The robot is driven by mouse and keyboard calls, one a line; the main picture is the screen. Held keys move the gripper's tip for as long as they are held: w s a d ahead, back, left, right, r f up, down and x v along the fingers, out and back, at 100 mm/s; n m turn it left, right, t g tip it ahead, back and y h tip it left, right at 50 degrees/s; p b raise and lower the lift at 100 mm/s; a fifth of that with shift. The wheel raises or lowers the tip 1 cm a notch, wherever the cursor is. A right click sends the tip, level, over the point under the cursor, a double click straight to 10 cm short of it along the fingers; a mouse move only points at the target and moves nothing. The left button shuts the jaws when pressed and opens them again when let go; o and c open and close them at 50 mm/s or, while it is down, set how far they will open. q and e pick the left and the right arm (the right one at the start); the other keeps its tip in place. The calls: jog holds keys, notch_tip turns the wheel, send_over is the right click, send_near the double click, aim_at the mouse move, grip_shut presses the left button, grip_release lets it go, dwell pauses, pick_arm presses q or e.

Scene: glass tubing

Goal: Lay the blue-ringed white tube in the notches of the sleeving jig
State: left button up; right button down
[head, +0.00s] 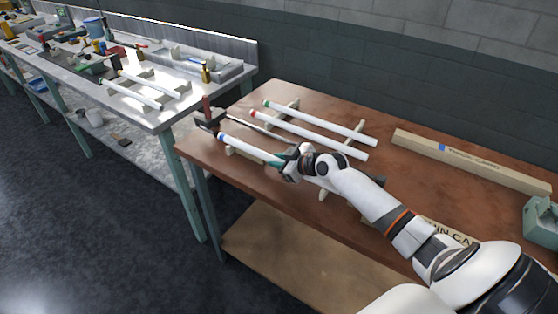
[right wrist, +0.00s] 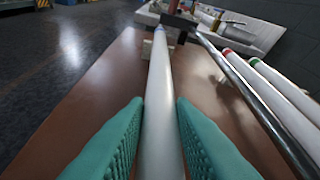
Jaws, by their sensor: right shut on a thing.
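The blue-ringed white tube (head: 247,149) points toward the far left corner of the brown table, its blue ring at the far end. My right gripper (head: 284,163) is shut on it, with teal pads on both sides. In the right wrist view the tube (right wrist: 160,85) runs straight away between the pads of the gripper (right wrist: 160,130). A pale support block (right wrist: 147,46) shows beside and below its far part; I cannot tell whether they touch. A pale notched piece (head: 324,190) lies partly hidden by my right arm. My left gripper is out of view.
A metal rod (right wrist: 258,100) runs beside the tube from a dark clamp (head: 207,114). A red-ringed tube (head: 312,136) and a green-ringed tube (head: 322,123) lie on rests. A long wooden box (head: 470,162) is at right, a cluttered grey bench (head: 150,115) at left.

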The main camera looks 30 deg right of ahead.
jog(key=c, duration=1.2)
grip_release()
jog(key=shift+r, duration=0.1)
jog(key=shift+r+p, duration=0.25)
jog(key=shift+p, duration=0.1)
jog(key=shift+r+p, duration=0.45)
jog(key=shift+p, duration=0.05)
jog(key=b+v, duration=0.1)
jog(key=v, duration=1.1)
jog(key=shift+f, duration=0.15)
